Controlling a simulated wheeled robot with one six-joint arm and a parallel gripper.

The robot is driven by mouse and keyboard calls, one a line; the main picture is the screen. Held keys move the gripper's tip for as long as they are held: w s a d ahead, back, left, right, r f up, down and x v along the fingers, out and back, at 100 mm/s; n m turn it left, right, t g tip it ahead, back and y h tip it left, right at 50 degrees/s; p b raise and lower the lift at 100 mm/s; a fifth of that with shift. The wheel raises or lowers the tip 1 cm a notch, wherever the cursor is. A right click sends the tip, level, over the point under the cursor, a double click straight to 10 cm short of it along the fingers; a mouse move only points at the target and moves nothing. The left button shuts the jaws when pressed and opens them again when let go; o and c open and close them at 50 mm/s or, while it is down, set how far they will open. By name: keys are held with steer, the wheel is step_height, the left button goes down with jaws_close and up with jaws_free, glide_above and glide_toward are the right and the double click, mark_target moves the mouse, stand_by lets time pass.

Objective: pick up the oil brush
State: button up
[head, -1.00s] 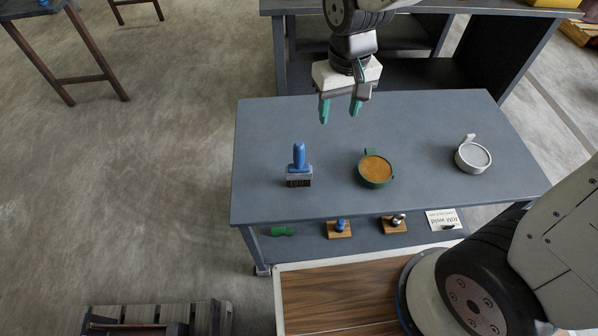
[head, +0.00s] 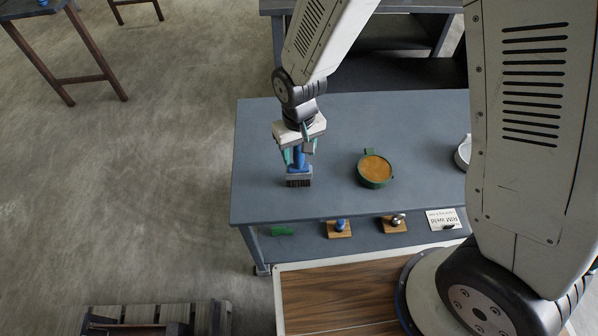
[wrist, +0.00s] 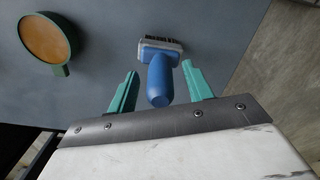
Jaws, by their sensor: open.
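The oil brush (head: 298,159) stands upright on the grey table, with a blue handle on top and dark bristles below. In the wrist view the brush (wrist: 160,78) shows its rounded blue handle end towards me, with its grey head and bristles beyond. My gripper (head: 298,152) is above the brush in the head view, and its fingers come down on either side of the handle. In the wrist view the green fingers of my gripper (wrist: 161,90) are apart, with the handle end between them and gaps on both sides.
A green cup with orange-brown contents (head: 374,169) stands to the right on the grey table (head: 330,120). A grey cup (head: 463,153) is partly hidden by my arm. The lower shelf holds a green item (head: 282,231), two wooden blocks with knobs and a paper sign (head: 443,219).

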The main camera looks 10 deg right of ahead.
step_height(320, 180, down, 2)
steer(key=shift+f, duration=0.1)
steer(key=c, duration=1.1)
